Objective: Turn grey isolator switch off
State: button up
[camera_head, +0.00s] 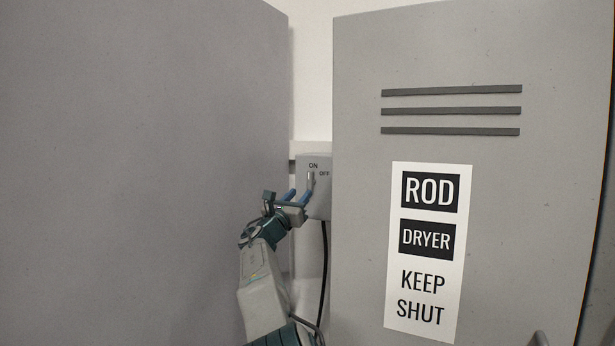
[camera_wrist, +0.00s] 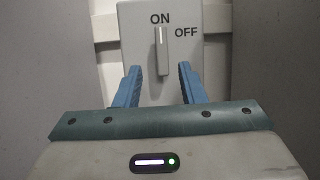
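The grey isolator switch (camera_head: 324,200) is a box on the back wall, in the gap between two grey cabinets. In the wrist view its face (camera_wrist: 191,63) shows ON at the top and OFF to the upper right. Its handle (camera_wrist: 162,54) stands upright, with its white mark pointing at ON; the handle also shows in the head view (camera_head: 311,181). My gripper (camera_head: 297,195) is open and empty, in front of the lower part of the box. In the wrist view the blue fingers (camera_wrist: 160,80) are spread to either side of the handle's lower end, apart from it.
A large grey cabinet (camera_head: 140,170) stands at left. At right a grey cabinet (camera_head: 540,200) with slats and a ROD DRYER KEEP SHUT label (camera_head: 398,255) closely borders the switch. A black cable (camera_head: 324,262) hangs below the box. The gap is narrow.

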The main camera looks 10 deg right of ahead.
aim_at(309, 182)
jog(key=p+x, duration=0.1)
jog(key=x, duration=0.1)
jog(key=r+p+x, duration=0.1)
jog(key=p+x, duration=0.1)
jog(key=shift+d+r+p, duration=0.1)
jog(key=shift+r+p, duration=0.05)
jog(key=shift+p, duration=0.15)
jog(key=shift+w+d+r+p, duration=0.25)
jog(key=shift+w+d+p, duration=0.25)
jog(key=shift+p, duration=0.25)
jog(key=shift+w, duration=0.2)
jog(key=shift+s, duration=0.1)
jog(key=shift+c, duration=0.3)
grip_shut()
